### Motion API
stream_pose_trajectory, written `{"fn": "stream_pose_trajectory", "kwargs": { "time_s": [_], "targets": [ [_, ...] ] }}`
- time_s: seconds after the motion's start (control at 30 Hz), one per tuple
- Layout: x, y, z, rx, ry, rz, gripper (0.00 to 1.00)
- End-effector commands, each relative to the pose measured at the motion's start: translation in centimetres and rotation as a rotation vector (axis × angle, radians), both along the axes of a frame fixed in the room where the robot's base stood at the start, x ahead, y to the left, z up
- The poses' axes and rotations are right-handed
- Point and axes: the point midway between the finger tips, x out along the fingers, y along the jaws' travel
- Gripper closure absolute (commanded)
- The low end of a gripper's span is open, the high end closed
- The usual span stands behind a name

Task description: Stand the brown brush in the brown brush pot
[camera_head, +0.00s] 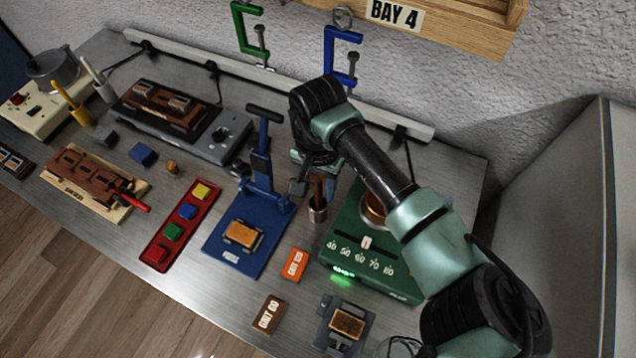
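The brown brush (318,188) is upright below my gripper (316,182), with its lower end at the mouth of the small brown brush pot (318,213). It looks to be inside the pot, but I cannot tell whether it rests on the bottom. My gripper points down over the pot, with a dark finger on each side of the brush handle. The arm and hand hide the brush's top. I cannot tell whether the fingers press on the handle or stand just clear of it.
A blue press (235,243) stands left. Orange (294,265) and brown (268,313) blocks lie in front. A yellow brush (66,95) stands far left. Clamps (341,55) hang behind.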

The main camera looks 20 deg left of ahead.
Motion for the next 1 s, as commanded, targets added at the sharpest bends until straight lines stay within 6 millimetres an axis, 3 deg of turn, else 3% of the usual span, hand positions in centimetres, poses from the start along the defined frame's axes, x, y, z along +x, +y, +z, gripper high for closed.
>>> {"fn": "stream_pose_trajectory", "kwargs": {
  "time_s": [0.37,0.8,1.0],
  "targets": [
    [0.1,0.0,0.7,0.001,-0.002,0.001,0.5],
    [0.1,0.0,9.4,0.0,-0.005,0.001,0.5],
    [0.1,0.0,12.2,-0.001,-0.003,0.0,0.5]
  ]
}}
